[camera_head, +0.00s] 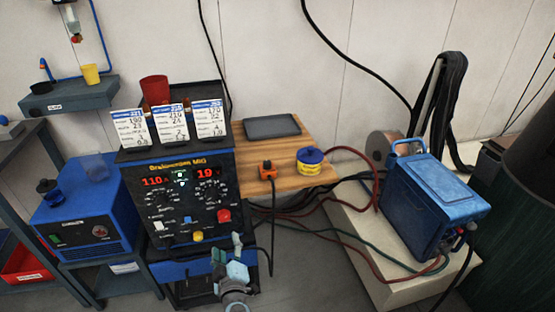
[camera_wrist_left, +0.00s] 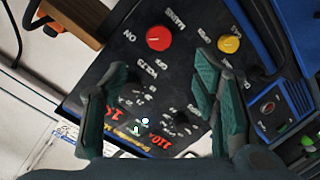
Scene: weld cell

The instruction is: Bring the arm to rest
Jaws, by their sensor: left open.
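My left gripper (camera_head: 228,250) is in front of the lower right part of the welder's black control panel (camera_head: 178,211) in the head view. The left wrist view shows its two green-padded fingers (camera_wrist_left: 155,95) apart, with nothing held between them. Beyond the fingers, that view shows the panel with a red knob (camera_wrist_left: 159,38) and a yellow knob (camera_wrist_left: 229,44). In the head view the red knob (camera_head: 224,215) and yellow knob (camera_head: 198,236) are clear of the gripper. The panel displays read 110 A and 19 V. My right gripper is in neither view.
Three cards and a red cup (camera_head: 154,89) stand on top of the welder. A wooden shelf (camera_head: 300,150) holds a dark tablet (camera_head: 272,127), an orange clamp-like item and a blue-yellow tin (camera_head: 310,160). A blue machine (camera_head: 430,200) sits on a pale block at right, with cables between.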

